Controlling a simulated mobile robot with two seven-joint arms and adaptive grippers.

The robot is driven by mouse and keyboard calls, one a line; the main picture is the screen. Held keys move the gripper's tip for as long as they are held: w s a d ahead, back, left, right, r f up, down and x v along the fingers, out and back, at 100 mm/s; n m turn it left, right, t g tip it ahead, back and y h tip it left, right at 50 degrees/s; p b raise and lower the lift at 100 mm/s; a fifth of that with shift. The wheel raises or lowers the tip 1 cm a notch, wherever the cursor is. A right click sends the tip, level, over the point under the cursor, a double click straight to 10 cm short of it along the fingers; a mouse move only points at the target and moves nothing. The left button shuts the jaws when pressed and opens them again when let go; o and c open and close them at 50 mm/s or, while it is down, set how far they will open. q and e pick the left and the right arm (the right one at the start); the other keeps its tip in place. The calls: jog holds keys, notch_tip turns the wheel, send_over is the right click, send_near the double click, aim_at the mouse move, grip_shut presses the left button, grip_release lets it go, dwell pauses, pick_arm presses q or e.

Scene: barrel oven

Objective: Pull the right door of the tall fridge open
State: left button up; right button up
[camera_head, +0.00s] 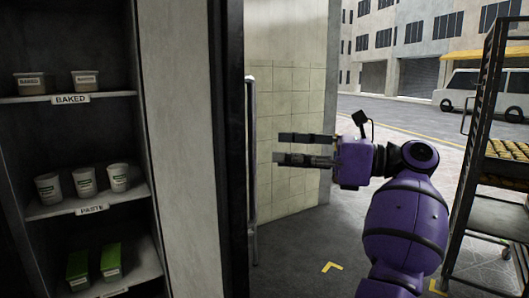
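A tall cabinet with open shelves stands at the left; I take it for the fridge. Its pale side panel (178,150) ends in a dark upright edge (229,150). A long, thin vertical metal bar handle (251,165) stands just right of that edge. The door face is seen too edge-on to tell how it stands.
Shelves hold tubs (85,79), white cups (84,182) and green boxes (110,260). A tiled wall (290,120) stands behind the handle. A dark rack (480,130) with trays of baked goods is at the right. The floor (310,255) between is clear. A street with a van lies beyond.

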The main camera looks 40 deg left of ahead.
pick_arm(q)
jog(key=v, duration=0.4)
jog(key=shift+d, duration=0.1)
dwell(0.3)
